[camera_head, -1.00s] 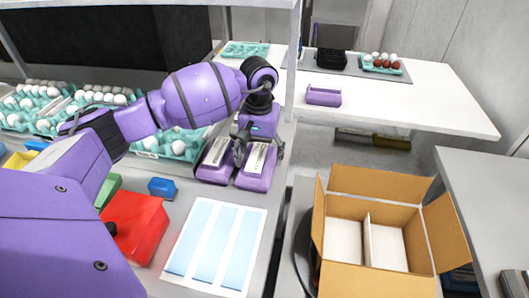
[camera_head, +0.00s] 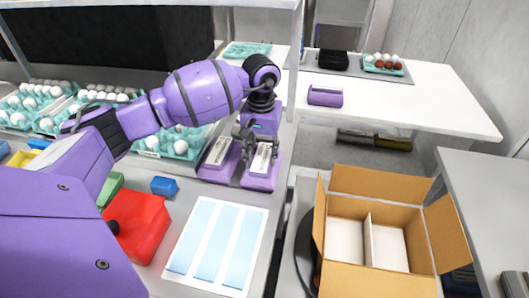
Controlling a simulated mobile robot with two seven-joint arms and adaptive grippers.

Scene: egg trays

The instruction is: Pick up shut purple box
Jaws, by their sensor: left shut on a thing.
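Two shut purple boxes with white labels stand side by side near the right edge of the left table: the left box (camera_head: 212,174) and the right box (camera_head: 260,182). My left gripper (camera_head: 259,148) comes down from above and is shut on the upper part of the right box. Its fingers hide a little of the box's far end. I cannot tell whether the box is clear of the table. My right gripper is not in view. Another purple box, open-topped (camera_head: 325,96), stands on the far white table.
An open cardboard box (camera_head: 345,277) with a divider stands at the lower right. Teal egg trays (camera_head: 181,149) lie behind my left arm. A red container (camera_head: 140,222), a small blue box (camera_head: 164,187) and a blue-striped sheet (camera_head: 215,243) lie on the near table.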

